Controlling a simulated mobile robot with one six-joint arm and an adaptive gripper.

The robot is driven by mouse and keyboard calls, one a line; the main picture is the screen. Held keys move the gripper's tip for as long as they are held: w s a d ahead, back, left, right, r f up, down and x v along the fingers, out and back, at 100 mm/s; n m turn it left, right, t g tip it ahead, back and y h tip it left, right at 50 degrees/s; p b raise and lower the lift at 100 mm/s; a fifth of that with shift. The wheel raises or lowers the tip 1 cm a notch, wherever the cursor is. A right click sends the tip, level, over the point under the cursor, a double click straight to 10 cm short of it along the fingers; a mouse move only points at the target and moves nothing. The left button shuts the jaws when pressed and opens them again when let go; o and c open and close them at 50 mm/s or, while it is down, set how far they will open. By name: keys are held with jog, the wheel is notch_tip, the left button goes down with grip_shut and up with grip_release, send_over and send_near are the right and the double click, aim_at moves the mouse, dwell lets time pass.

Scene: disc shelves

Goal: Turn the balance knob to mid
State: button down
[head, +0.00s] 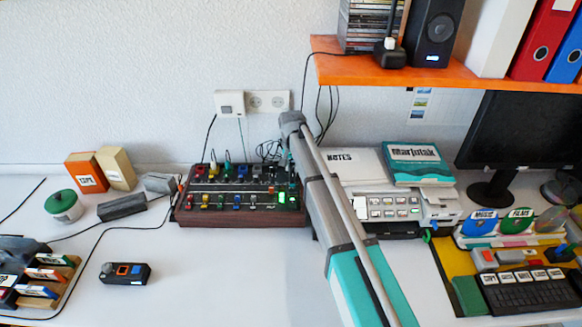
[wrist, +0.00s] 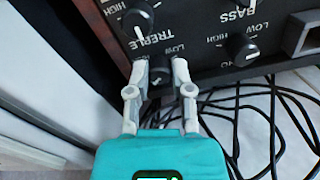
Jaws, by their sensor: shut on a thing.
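In the wrist view a black panel (wrist: 205,62) carries black knobs with white pointer marks and labels reading TREBLE, BASS, LOW and HIGH. My gripper (wrist: 160,68) has its two pale fingers on either side of a small black knob (wrist: 160,78) at the panel's near edge, shut on it. The word balance is not readable there, and the fingers partly cover this knob. A treble knob (wrist: 138,20) and another knob (wrist: 241,49) stand apart from the fingers. In the head view my arm hides the gripper and the knob.
Loose black cables (wrist: 265,125) lie beside the gripper on a pale surface. In the head view, a mixer with coloured knobs (head: 240,218) stands left of my arm. An orange shelf (head: 465,72) with a black speaker (head: 433,32) hangs above right.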

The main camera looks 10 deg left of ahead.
jog(key=shift+n, duration=0.5)
jog(key=n, duration=0.9)
jog(key=shift+n, duration=0.4)
jog(key=c, duration=0.5)
grip_release()
jog(key=shift+r, duration=0.15)
